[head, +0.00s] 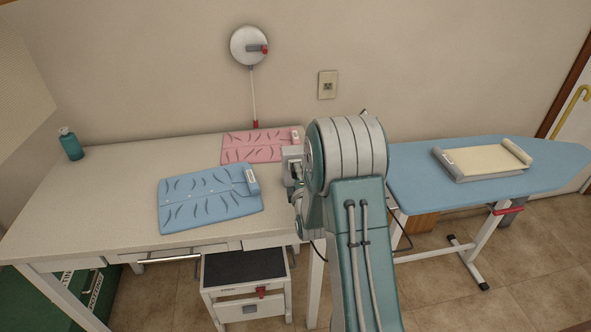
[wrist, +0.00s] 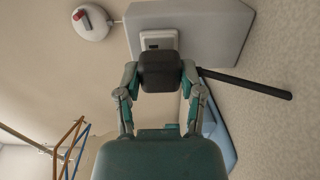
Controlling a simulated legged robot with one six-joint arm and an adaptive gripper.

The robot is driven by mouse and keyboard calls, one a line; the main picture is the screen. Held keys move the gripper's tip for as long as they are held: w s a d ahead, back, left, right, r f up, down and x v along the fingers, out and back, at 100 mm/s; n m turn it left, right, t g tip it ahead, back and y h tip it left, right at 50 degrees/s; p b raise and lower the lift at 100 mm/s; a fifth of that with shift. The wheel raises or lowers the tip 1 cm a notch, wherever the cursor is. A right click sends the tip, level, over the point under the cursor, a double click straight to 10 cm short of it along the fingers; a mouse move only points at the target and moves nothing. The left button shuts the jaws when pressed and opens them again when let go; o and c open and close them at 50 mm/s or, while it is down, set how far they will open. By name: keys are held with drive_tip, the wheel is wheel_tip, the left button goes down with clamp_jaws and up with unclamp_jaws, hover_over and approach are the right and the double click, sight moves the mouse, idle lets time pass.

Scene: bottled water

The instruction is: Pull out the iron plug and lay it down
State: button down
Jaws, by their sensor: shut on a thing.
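In the wrist view the black plug (wrist: 160,71) sits between the two fingertips of my gripper (wrist: 160,76), which is shut on it. A dark cord or rod (wrist: 250,84) runs from beside the plug to the right. Behind the plug is a white socket plate (wrist: 158,40) on a grey box (wrist: 205,32). The plug overlaps the lower edge of the plate, and I cannot tell whether its pins are in the socket. In the head view the grey box (head: 291,153) shows at the table's right side, partly hidden by my arm. The plug is hidden there.
A pink mat (head: 252,147) and blue mat (head: 206,199) lie on the white table (head: 110,188). A teal bottle (head: 70,145) stands at its left. The blue ironing board (head: 415,185) bears a grey-and-cream rest (head: 490,160). A black-topped drawer unit (head: 245,268) stands below. The table's left part is clear.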

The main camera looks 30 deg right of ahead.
drive_tip(key=shift+v, duration=2.2)
drive_tip(key=a+n+y, duration=0.1)
drive_tip(key=a, duration=0.4)
drive_tip(key=s+a+f+n+y, duration=0.1)
drive_tip(key=a+y, duration=0.1)
drive_tip(key=a, duration=0.3)
drive_tip(key=a+n+y, duration=0.1)
drive_tip(key=a+y, duration=0.1)
drive_tip(key=a, duration=0.4)
drive_tip(key=shift+s+a+f+t, duration=0.1)
drive_tip(key=shift+s+f+t, duration=0.2)
drive_tip(key=shift+f, duration=0.1)
drive_tip(key=shift+w, duration=0.1)
